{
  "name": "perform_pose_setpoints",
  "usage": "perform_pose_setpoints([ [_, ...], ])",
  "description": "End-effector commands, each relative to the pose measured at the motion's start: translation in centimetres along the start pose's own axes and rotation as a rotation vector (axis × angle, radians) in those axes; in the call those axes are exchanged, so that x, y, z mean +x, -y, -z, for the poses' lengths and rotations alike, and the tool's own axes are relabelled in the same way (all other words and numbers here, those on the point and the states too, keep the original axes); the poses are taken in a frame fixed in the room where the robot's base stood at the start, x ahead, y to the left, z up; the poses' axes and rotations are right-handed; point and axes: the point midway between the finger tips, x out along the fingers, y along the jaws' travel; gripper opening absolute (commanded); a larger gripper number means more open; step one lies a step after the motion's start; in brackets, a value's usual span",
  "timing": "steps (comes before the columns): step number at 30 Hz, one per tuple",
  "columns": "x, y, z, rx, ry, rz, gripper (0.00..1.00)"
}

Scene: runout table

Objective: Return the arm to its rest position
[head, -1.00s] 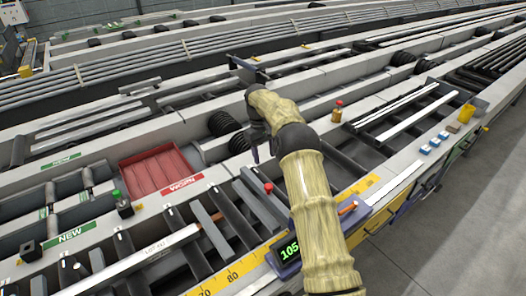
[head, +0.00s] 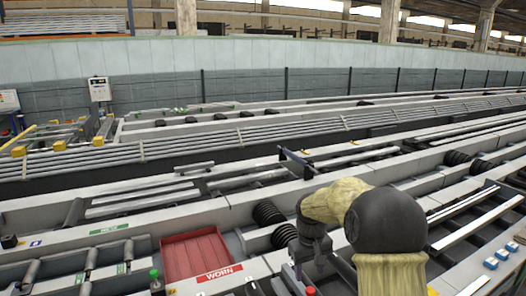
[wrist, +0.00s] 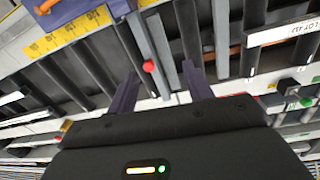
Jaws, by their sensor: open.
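My arm (head: 340,205), in a yellowish cover with a dark joint, rises from the lower right of the head view and bends over the runout table (head: 120,215). My gripper (head: 315,262) points down over the table's near part; in the head view its fingers are partly cut off by its own body and the arm. In the wrist view my gripper (wrist: 160,88) shows two dark fingers spread apart with nothing held between them. A red knob (wrist: 149,66) shows between and beyond the fingers, over grey bars.
A red tray (head: 190,255) labelled WORN lies left of my gripper. A green-topped button (head: 154,274) stands near it. Blue-white small blocks (head: 492,262) are at the right edge. The wrist view shows a yellow ruler strip (wrist: 65,35).

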Motion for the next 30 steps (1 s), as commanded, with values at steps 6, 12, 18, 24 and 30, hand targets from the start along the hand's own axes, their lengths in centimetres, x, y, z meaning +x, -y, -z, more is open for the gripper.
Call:
perform_pose_setpoints([
  [6,-0.8,1.5,-6.3,0.083,-0.062,-0.001,0.51],
  [12,-0.9,2.9,-12.6,0.176,-0.121,0.004,0.51],
  [18,-0.4,4.4,-19.1,0.277,-0.18,0.011,0.51],
  [24,0.1,5.2,-22.3,0.332,-0.211,0.016,0.51],
  [30,0.1,5.2,-22.5,0.335,-0.212,0.016,0.51],
])
